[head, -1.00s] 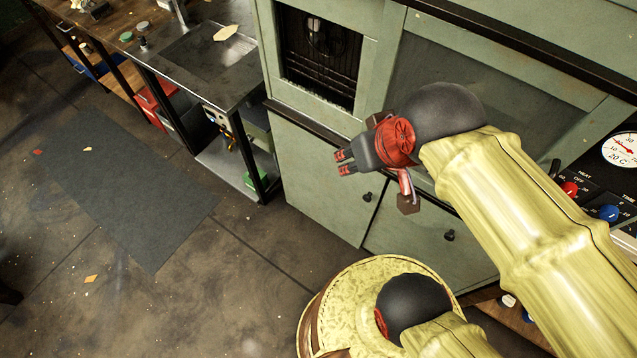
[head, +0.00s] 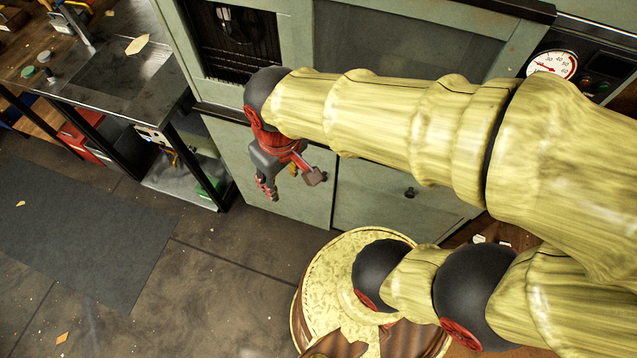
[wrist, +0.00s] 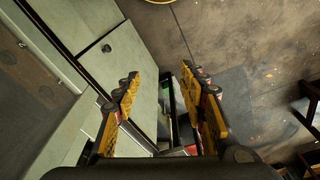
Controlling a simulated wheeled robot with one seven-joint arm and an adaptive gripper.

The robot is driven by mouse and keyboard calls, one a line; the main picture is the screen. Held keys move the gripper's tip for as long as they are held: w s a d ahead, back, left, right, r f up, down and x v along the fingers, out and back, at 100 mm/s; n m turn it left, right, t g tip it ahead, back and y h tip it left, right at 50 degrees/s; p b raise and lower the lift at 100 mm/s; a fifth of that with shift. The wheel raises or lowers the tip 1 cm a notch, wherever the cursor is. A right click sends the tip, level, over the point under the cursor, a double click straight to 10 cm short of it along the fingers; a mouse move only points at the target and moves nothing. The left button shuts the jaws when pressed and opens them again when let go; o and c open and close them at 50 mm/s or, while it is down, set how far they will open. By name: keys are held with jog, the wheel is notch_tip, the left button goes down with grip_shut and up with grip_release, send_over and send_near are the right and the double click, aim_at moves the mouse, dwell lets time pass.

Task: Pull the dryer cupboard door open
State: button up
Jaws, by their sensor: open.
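The dryer cupboard is a pale green cabinet with a dark mesh and fan window (head: 235,35) and a glazed panel (head: 405,35) above. Below are a left door (head: 262,185) and a right door (head: 365,205), each with a black knob. The right door's knob (head: 410,192) is clear; the left door's knob (head: 323,177) shows just beside my gripper's side bracket. My gripper (head: 267,190) points down in front of the left door, open and empty. In the wrist view its yellow-padded fingers (wrist: 163,82) are spread apart, and a black knob (wrist: 106,48) lies left of them, not between them.
A metal bench (head: 115,75) with a lower shelf stands left of the cupboard. A dark mat (head: 75,235) lies on the floor, with open floor before the doors. A dial (head: 551,64) is at the right. My base and arm cover the lower right.

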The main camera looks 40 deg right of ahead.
jog(key=s+d+f+n+g+h+b, duration=0.1)
jog(key=s+f+n+g+h, duration=0.15)
jog(key=f, duration=0.65)
jog(key=s+f+n+g+h+b, duration=0.1)
jog(key=s+f+n+g+h, duration=0.15)
jog(key=f, duration=0.55)
jog(key=s+d+f+n+h+b, duration=0.3)
jog(key=d+f+n+h, duration=0.5)
jog(key=f, duration=0.4)
jog(key=w+d+f+n+t+h+b, duration=0.1)
jog(key=w+d+f+n+t+h, duration=0.45)
jog(key=n+t, duration=0.25)
jog(key=w+a+f+n+t+y, duration=0.2)
jog(key=w+a+f+t+y, duration=0.15)
jog(key=w+t, duration=0.35)
jog(key=w+d+g+b, duration=0.1)
jog(key=w+d, duration=0.4)
jog(key=d, duration=0.1)
jog(key=shift+w+d+r+b, duration=0.2)
jog(key=shift+w+r+b, duration=0.05)
jog(key=shift+r+b, duration=0.1)
jog(key=shift+c, duration=1.1)
jog(key=c, duration=0.7)
